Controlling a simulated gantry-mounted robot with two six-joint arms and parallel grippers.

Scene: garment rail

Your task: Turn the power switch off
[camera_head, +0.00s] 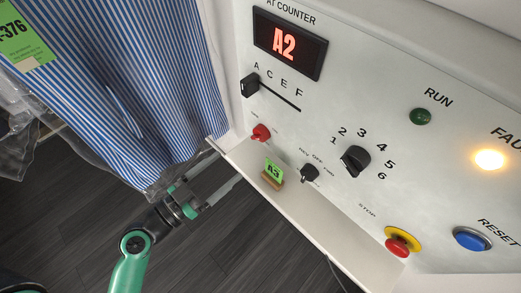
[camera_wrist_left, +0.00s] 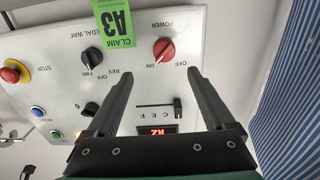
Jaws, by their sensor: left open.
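The power switch is a red rotary knob (camera_head: 261,132) on the white panel (camera_head: 330,110), left of the other knobs in the head view. In the left wrist view the red knob (camera_wrist_left: 164,50) sits under the upside-down POWER label, with ON and OFF marked beside it. Its pointer line appears turned toward ON. My left gripper (camera_head: 226,163) is open and empty, below and left of the knob in the head view. In the left wrist view its fingertips (camera_wrist_left: 158,73) are spread, with the knob ahead between them and apart from both. My right gripper is not in view.
A green A3 claim tag (camera_head: 272,172) stands on the white ledge (camera_head: 320,230) near the knob. A blue striped garment (camera_head: 130,80) hangs close on the left. A black REV/OFF/FWD knob (camera_head: 310,173), a numbered dial (camera_head: 354,160) and a red stop button (camera_head: 399,243) lie rightward.

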